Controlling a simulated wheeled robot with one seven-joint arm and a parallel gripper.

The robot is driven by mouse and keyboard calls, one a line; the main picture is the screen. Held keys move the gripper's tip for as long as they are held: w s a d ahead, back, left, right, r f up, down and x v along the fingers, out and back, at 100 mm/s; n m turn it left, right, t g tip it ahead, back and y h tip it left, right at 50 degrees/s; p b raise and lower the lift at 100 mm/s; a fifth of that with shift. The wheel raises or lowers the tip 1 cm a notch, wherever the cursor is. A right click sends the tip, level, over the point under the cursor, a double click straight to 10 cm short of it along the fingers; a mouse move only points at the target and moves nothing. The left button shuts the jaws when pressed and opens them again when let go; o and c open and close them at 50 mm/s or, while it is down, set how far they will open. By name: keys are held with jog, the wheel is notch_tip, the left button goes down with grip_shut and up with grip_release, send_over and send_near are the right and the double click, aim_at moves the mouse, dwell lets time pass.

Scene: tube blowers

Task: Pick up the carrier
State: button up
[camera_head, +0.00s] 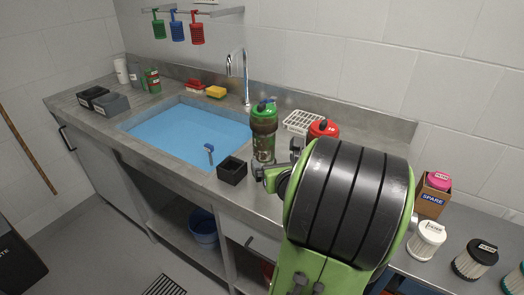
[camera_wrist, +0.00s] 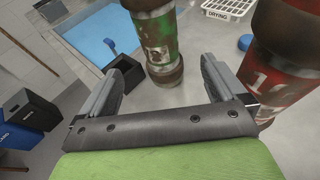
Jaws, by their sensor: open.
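A carrier with a green body, brown bands and a green top (camera_head: 264,130) stands upright on the counter at the sink's right end. In the wrist view its lower part (camera_wrist: 163,45) shows between and just beyond my fingertips; I cannot tell if either finger touches it. A second carrier, red with a red top (camera_head: 323,128), stands to the right, mostly hidden by my arm in the head view. It is large at the right of the wrist view (camera_wrist: 285,75), beside my right finger. My gripper (camera_wrist: 168,80) is open and empty; it also shows in the head view (camera_head: 277,163).
A small black open box (camera_head: 232,172) stands left of the green carrier at the sink's edge. The blue-bottomed sink (camera_head: 190,130) lies further left. A white drying rack (camera_head: 300,121) and tap (camera_head: 244,75) are behind. A spare box (camera_head: 432,195) and white filter (camera_head: 426,240) stand right.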

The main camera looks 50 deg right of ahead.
aim_at(264, 147)
jog(key=w+d+p, duration=0.2)
jog(key=p, duration=0.3)
jog(key=shift+w, duration=0.35)
jog(key=w+d+p, duration=0.1)
jog(key=p, duration=0.1)
jog(key=shift+f+p, duration=0.3)
jog(key=shift+p, duration=0.05)
jog(key=x, duration=0.2)
jog(key=p+x, duration=0.1)
jog(key=x, duration=0.2)
jog(key=f+x, duration=0.1)
jog(key=x, duration=0.2)
jog(key=shift+p, duration=0.3)
jog(key=shift+a, duration=0.1)
jog(key=c, duration=1.2)
jog(key=shift+r, duration=0.1)
jog(key=shift+c, duration=0.2)
